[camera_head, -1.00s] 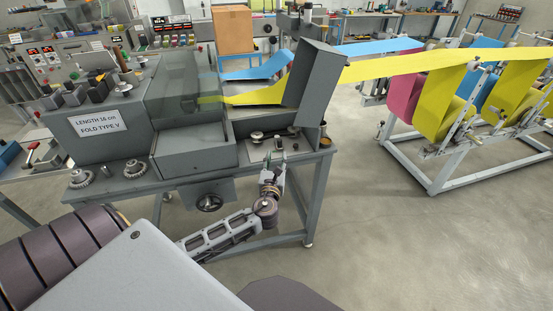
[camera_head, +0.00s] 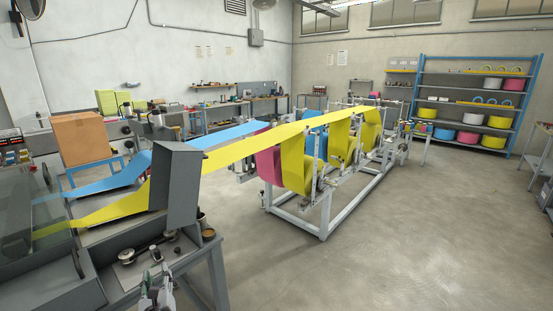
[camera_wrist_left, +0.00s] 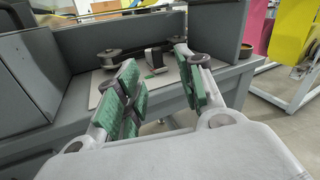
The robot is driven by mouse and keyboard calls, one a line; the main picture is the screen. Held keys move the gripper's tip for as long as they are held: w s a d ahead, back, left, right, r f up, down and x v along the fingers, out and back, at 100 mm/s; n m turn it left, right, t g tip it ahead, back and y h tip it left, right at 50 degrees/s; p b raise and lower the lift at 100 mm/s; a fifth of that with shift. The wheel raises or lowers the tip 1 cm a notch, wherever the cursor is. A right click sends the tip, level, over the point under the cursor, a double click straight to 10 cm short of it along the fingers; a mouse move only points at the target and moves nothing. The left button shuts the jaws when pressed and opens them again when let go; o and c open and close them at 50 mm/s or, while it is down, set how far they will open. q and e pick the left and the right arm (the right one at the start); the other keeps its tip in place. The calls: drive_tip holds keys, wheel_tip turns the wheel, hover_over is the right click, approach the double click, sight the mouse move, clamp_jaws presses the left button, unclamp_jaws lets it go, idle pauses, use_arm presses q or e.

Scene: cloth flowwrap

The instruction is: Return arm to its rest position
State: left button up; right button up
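My left gripper (camera_head: 157,280) shows at the bottom edge of the head view, beside the front of the grey machine (camera_head: 175,190). In the left wrist view its two green-padded fingers (camera_wrist_left: 160,66) stand apart with nothing between them. Behind them is a light plate (camera_wrist_left: 97,88) with a roller (camera_wrist_left: 122,56) and a small metal bracket on the machine's bench. I cannot tell from these views whether the fingers touch the bench. Most of my left arm is out of the head view. My right gripper is not in view.
Yellow (camera_head: 240,150) and blue (camera_head: 225,135) cloth bands run from the machine to a roll rack (camera_head: 325,222) on the right. A cardboard box (camera_head: 80,138) stands behind the machine, and a blue shelf unit (camera_head: 470,72) at the back right. The right-hand floor (camera_head: 420,260) is clear.

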use_arm(q)
wheel_tip(320, 180, down, 21)
drive_tip(key=n+g+h, duration=0.4)
drive_tip(key=n+h, duration=0.1)
drive_tip(key=n, duration=0.6)
drive_tip(key=s+a+f+n+g, duration=0.2)
drive_tip(key=s+a+f+n, duration=0.3)
drive_tip(key=f, duration=0.6)
drive_tip(key=s+a+f+n+g, duration=0.15)
drive_tip(key=s+f+n, duration=0.25)
drive_tip(key=s+f, duration=0.55)
drive_tip(key=s+f+n+g+h, duration=0.1)
drive_tip(key=s+f+n+g, duration=0.4)
drive_tip(key=s+f, duration=1.45)
drive_tip(key=s+d+f+n+g+h, duration=0.1)
drive_tip(key=s+d+f+g, duration=0.1)
drive_tip(key=s+d, duration=0.9)
drive_tip(key=shift+s+f, duration=0.15)
drive_tip(key=shift+s, duration=0.85)
